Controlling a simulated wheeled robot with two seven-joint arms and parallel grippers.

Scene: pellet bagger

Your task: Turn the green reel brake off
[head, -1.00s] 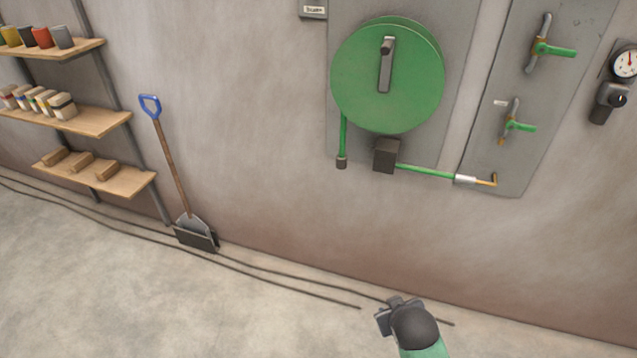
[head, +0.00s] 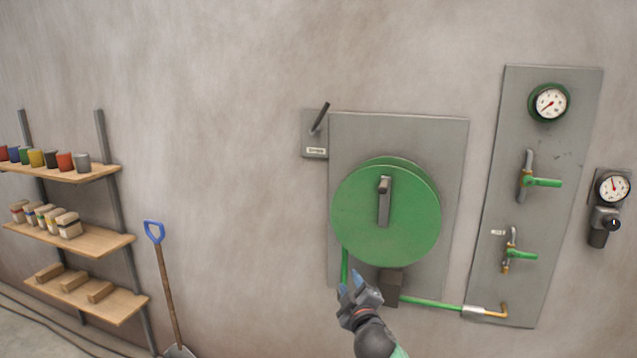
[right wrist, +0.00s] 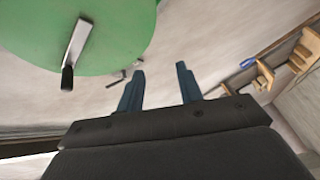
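The green reel (head: 385,225) hangs on a grey wall panel, with a grey crank handle (head: 384,200) on its face. At the panel's upper left is a small grey box (head: 314,146) with a label too small to read. A dark lever (head: 320,117) sticks up from it, tilted to the right. My right gripper (head: 351,284) is in front of the reel's lower left edge in the head view, below the lever and apart from it. In the right wrist view its two blue fingers (right wrist: 160,72) are spread and empty, with the reel (right wrist: 45,25) at upper left. My left gripper is out of view.
A green hose (head: 432,303) runs from the reel to a right-hand panel (head: 560,120) with a gauge and two green-handled valves. Another gauge (head: 613,187) is farther right. Shelves (head: 85,250) and a blue-handled shovel (head: 167,290) stand left. The wall around the lever is bare.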

